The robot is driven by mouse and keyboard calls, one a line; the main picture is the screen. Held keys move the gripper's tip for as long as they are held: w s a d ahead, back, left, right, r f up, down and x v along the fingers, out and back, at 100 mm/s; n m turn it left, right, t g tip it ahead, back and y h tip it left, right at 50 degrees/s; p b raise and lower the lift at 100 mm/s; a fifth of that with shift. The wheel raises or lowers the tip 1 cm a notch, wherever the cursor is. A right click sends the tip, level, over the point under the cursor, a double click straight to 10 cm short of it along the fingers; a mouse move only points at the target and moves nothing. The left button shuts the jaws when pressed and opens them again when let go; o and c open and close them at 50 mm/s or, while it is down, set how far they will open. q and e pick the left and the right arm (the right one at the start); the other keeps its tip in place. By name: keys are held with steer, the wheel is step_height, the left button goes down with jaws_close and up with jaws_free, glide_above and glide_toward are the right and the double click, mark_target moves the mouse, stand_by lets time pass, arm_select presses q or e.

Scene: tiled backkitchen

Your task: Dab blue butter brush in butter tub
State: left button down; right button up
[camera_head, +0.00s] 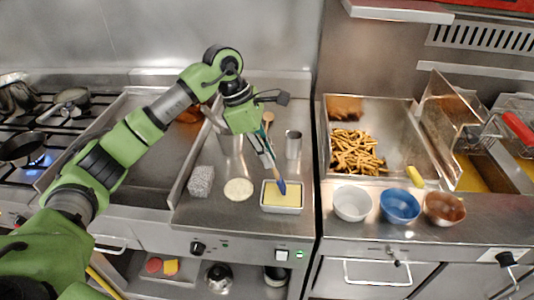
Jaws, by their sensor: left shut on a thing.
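The butter tub (283,208) is a white rectangular dish with yellow butter, standing near the front edge of the steel counter. The blue butter brush (280,184) points downward, its blue bristle end over the butter at the tub. I cannot tell for sure whether the bristles touch the butter. My left gripper (262,134) is above and behind the tub, shut on the brush's upper handle. The gripper's fingertips are partly hidden by its own body. My right gripper is not in view.
A flat pale round (238,190) and a grey block (201,181) lie left of the tub. A metal cup (293,144) stands behind it. White (352,203), blue (400,206) and brown (444,209) bowls stand to the right, before a tray of fries (357,153).

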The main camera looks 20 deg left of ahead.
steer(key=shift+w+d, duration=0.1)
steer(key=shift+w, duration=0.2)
arm_select(q)
steer(key=shift+f+b, duration=0.4)
steer(key=shift+f, duration=0.1)
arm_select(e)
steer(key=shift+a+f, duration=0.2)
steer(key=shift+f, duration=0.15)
arm_select(q)
steer(key=shift+s+f, duration=0.1)
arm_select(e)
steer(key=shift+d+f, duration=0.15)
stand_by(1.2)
